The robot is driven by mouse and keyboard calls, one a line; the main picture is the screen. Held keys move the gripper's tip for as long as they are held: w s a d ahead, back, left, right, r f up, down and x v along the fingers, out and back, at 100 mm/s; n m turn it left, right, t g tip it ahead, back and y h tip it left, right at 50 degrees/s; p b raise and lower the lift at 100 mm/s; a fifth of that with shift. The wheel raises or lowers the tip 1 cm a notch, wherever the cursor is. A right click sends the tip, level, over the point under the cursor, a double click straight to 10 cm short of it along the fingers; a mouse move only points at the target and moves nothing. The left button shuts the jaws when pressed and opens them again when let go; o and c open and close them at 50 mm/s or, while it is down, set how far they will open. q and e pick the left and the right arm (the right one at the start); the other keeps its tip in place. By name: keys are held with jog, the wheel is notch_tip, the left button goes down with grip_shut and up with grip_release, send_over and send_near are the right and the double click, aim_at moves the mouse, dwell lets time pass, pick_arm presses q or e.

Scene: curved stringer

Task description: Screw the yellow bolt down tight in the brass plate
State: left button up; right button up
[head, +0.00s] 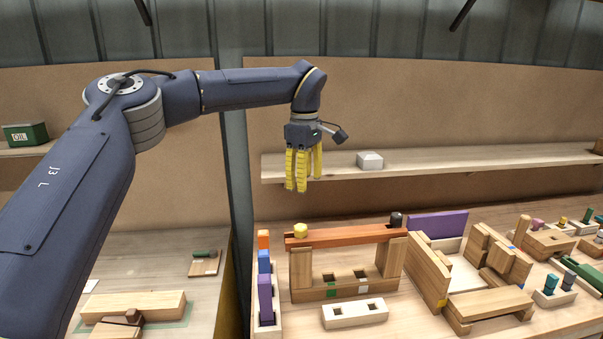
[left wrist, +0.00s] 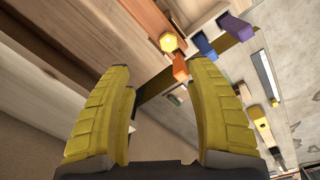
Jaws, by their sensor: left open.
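The yellow bolt (head: 300,230) stands upright at the left end of a reddish-brown beam (head: 345,236). In the left wrist view its yellow six-sided head (left wrist: 168,42) shows from above, beyond the fingertips and between their lines. I cannot make out the brass plate for certain, nor how deep the bolt sits. My left gripper (head: 303,188), with yellow fingers, points down above the bolt, clear of it. In the left wrist view the left gripper (left wrist: 162,66) is open and empty. My right gripper is not in view.
A black knob (head: 396,219) stands at the beam's right end. Wooden posts (head: 391,258) hold the beam up. A rack with orange, blue and purple blocks (head: 265,300) is at the left. A shelf (head: 450,158) runs behind; a wooden frame (head: 480,275) stands at right.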

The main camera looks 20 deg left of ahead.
aim_at(300, 225)
pick_arm(q)
jog(key=f+n, duration=0.4)
jog(key=n, duration=0.4)
jog(key=f+n, duration=0.5)
jog(key=n, duration=0.4)
jog(key=a+f+n, duration=0.1)
jog(key=f+n, duration=0.4)
jog(key=n, duration=0.3)
jog(key=shift+s+f, duration=0.25)
jog(key=shift+s, duration=0.1)
grip_shut()
dwell(0.5)
